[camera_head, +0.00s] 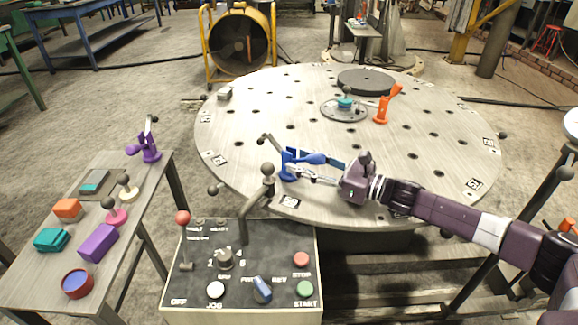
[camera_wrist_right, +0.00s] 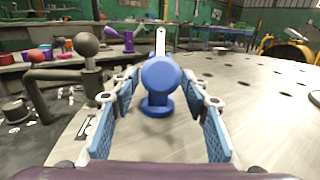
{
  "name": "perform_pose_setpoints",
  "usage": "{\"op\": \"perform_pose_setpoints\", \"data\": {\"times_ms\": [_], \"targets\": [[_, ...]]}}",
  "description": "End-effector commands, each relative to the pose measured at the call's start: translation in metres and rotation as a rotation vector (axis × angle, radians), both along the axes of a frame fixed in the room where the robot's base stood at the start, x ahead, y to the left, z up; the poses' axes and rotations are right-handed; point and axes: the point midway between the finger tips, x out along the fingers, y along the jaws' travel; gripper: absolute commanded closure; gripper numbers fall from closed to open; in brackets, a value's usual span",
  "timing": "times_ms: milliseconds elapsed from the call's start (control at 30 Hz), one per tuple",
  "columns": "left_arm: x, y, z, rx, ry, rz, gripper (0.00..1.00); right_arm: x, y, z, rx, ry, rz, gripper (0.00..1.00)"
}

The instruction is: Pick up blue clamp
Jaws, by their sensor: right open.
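The blue clamp (camera_head: 289,163) stands upright near the front edge of the round metal table (camera_head: 240,130). In the right wrist view the blue clamp (camera_wrist_right: 160,88) is centred ahead, with its round base on the table and a pale lever on top. My right gripper (camera_head: 303,168) reaches in from the right at the clamp. In the wrist view its two blue-padded fingers (camera_wrist_right: 163,120) are spread wide, one to each side of the clamp, with gaps showing. My left gripper is not in view.
A control panel (camera_head: 205,277) with a dark ball-topped handle (camera_head: 267,170) stands close in front of the clamp. An orange clamp (camera_head: 382,110) and a round plate (camera_head: 330,112) are farther back. A side table (camera_head: 60,220) at left holds a purple clamp (camera_head: 146,148) and several small objects.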

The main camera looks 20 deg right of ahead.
Motion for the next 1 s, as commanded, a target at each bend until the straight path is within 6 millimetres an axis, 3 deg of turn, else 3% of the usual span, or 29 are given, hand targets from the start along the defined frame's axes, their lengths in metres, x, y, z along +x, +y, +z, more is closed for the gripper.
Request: {"op": "perform_pose_setpoints", "data": {"times_ms": [233, 567, 933, 1000], "targets": [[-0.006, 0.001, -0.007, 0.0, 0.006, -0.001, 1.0, 0.025, 0.025, -0.001, 0.002, -0.001, 0.001, 0.58], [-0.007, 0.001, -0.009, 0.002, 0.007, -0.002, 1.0, 0.03, 0.03, -0.003, -0.001, 0.001, 0.0, 0.58], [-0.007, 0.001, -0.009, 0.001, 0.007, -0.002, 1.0, 0.029, 0.029, -0.003, 0.0, 0.0, 0.001, 0.99], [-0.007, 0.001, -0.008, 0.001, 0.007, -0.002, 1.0, 0.03, 0.03, 0.0, 0.003, -0.004, 0.002, 1.0]]}}
